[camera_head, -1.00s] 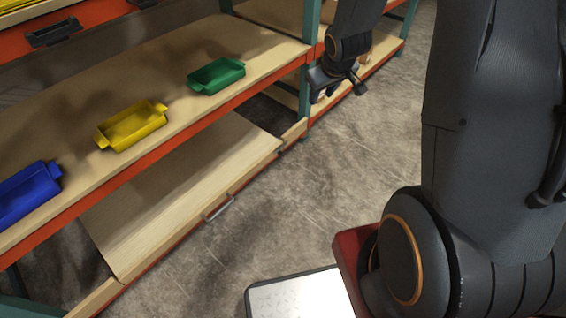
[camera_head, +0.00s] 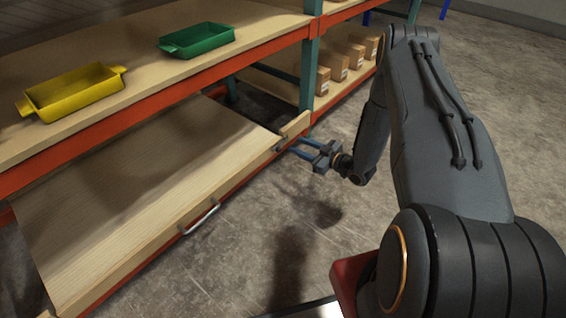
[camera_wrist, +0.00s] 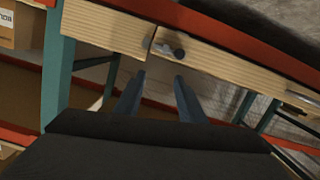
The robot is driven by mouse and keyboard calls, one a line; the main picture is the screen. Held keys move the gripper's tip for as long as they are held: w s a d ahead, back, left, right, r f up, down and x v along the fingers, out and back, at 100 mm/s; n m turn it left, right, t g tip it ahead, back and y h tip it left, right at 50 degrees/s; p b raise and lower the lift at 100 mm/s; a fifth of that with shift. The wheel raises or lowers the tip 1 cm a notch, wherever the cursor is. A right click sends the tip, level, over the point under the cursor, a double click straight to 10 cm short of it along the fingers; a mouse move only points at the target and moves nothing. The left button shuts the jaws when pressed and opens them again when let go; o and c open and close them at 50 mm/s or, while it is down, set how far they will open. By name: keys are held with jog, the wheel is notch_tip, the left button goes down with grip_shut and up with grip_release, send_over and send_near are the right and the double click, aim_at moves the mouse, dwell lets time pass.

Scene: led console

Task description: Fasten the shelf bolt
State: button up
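The shelf bolt (camera_wrist: 178,53) is a small dark knob on the wooden front, beside the seam with a short wooden block (camera_wrist: 110,28). The pull-out shelf (camera_head: 150,190) is a pale board with a metal handle (camera_head: 200,216), which also shows in the wrist view (camera_wrist: 302,98). My gripper (camera_head: 287,147) has two blue fingers pointing at the shelf's right front corner. In the wrist view my gripper (camera_wrist: 162,75) is open, its fingers apart with nothing between them. The bolt is just beyond the fingertips, apparently not touched. Whether the bolt is engaged cannot be told.
A green bin (camera_head: 197,40) and a yellow bin (camera_head: 72,92) sit on the upper shelf. A teal post (camera_head: 310,70) stands close beside my gripper. Cardboard boxes (camera_head: 340,58) line the shelf behind it. The floor (camera_head: 275,235) in front is clear.

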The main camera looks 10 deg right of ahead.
jog(key=y+b, duration=0.2)
send_near(280, 151)
jog(key=shift+t, duration=0.4)
jog(key=b+x, duration=0.1)
jog(key=x, duration=0.1)
jog(key=b+x, duration=0.1)
jog(key=x, duration=0.2)
jog(key=b+x, duration=0.1)
jog(key=x, duration=0.2)
jog(key=shift+a+f+b, duration=0.1)
jog(key=shift+f+b, duration=0.2)
jog(key=shift+b, duration=0.1)
grip_shut()
